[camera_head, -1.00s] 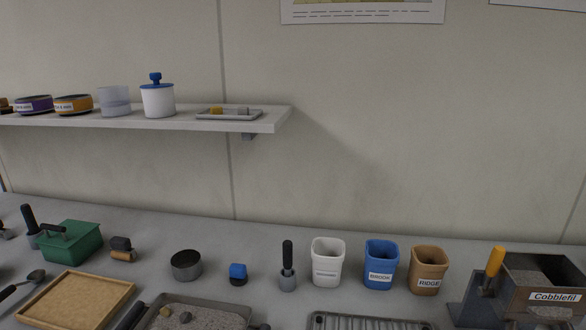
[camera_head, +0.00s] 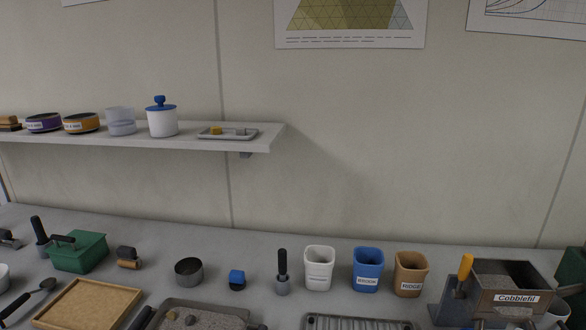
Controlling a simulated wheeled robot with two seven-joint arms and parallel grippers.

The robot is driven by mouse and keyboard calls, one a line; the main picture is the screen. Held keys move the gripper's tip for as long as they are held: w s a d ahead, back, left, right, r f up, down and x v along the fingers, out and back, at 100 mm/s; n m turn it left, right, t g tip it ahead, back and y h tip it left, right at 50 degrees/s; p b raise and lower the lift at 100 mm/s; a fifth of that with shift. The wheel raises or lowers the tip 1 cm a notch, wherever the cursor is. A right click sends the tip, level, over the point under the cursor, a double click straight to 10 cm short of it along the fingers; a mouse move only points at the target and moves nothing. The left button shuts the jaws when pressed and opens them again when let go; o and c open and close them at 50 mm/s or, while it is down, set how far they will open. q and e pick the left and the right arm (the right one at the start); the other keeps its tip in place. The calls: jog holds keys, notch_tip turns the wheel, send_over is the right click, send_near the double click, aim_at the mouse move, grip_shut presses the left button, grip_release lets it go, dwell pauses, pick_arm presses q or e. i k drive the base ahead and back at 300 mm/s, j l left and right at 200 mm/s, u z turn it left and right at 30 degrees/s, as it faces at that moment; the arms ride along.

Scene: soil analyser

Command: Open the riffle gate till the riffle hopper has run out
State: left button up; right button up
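The riffle hopper appears to be the brown-grey open box (camera_head: 478,296) at the lower right, labelled "Cobblefil". Grey granular material (camera_head: 508,277) lies inside it; its depth cannot be told. A yellow handle (camera_head: 465,267) stands nearly upright, slightly tilted, on a dark grey bracket (camera_head: 446,301) at the box's left side. This looks like the gate lever; the gate itself is not visible. The lower part of the hopper is cut off by the frame and partly covered by grey and white rounded shapes. Neither of my grippers is in view.
White (camera_head: 319,269), blue (camera_head: 367,270) and tan (camera_head: 410,275) cups stand left of the hopper. A ribbed grey tray (camera_head: 358,322) lies in front of them. A green object (camera_head: 572,266) stands at the right edge. A wall shelf (camera_head: 225,145) is at upper left.

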aim_at(468, 259)
jog(key=z, duration=1.25)
jog(key=i+l+u, duration=0.25)
jog(key=k+j, duration=0.05)
jog(key=j, duration=0.05)
